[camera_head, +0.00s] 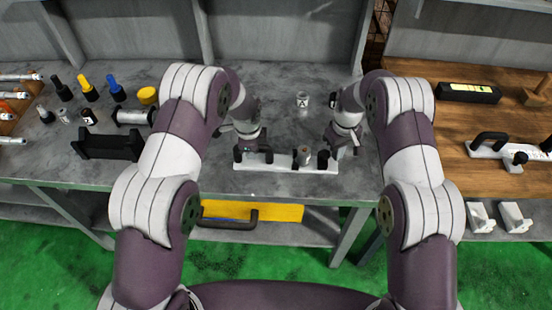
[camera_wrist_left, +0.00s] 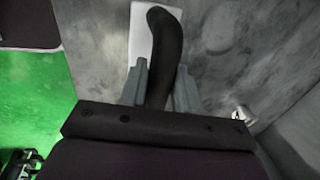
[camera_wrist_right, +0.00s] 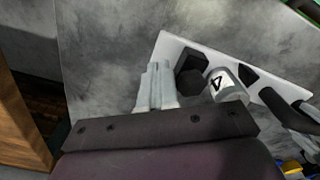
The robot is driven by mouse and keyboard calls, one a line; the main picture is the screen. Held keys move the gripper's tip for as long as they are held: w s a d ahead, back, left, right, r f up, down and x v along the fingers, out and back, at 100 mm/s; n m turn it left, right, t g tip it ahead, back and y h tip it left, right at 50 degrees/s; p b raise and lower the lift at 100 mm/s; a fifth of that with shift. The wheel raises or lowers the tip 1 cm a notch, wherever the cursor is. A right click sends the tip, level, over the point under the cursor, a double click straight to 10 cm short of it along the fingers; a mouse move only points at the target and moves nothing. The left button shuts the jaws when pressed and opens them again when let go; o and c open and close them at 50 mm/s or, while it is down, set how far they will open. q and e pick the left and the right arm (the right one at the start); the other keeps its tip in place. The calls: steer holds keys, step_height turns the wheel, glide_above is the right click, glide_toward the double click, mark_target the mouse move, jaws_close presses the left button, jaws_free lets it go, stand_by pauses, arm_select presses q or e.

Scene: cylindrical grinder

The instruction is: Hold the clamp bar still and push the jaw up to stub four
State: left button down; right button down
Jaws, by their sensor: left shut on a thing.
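The white clamp bar (camera_head: 285,163) lies near the front edge of the grey bench. My left gripper (camera_head: 250,145) is shut on the black handle (camera_wrist_left: 165,45) at the bar's left end. Stub four (camera_wrist_right: 226,84), a pale cylinder marked 4, stands on the bar and also shows in the head view (camera_head: 304,157). The black jaw (camera_wrist_right: 190,72) is at the bar's right end, and it also shows in the head view (camera_head: 323,158). My right gripper (camera_wrist_right: 157,88) has its fingers together, empty, just outside the jaw. I cannot tell whether they touch it.
A small labelled cylinder (camera_head: 303,100) stands behind the bar. Black holders (camera_head: 108,146) and several capped bottles crowd the bench's left side. A wooden bench (camera_head: 455,125) at right holds another white bar with a black handle (camera_head: 490,140).

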mark_target(323, 153)
steer(key=shift+a+r, duration=0.1)
steer(key=shift+a, duration=2.1)
stand_by(0.5)
steer(key=shift+d+r, duration=0.25)
steer(key=shift+r, duration=1.5)
steer(key=shift+d+r, duration=0.2)
steer(key=shift+r, duration=1.55)
arm_select(q)
steer(key=c, duration=0.7)
jaws_free()
steer(key=r, duration=0.4)
steer(key=s+r, duration=0.1)
steer(key=r, duration=0.2)
steer(key=s+r, duration=0.1)
steer(key=r, duration=0.3)
steer(key=shift+s+r, duration=0.15)
steer(key=shift+r, duration=0.2)
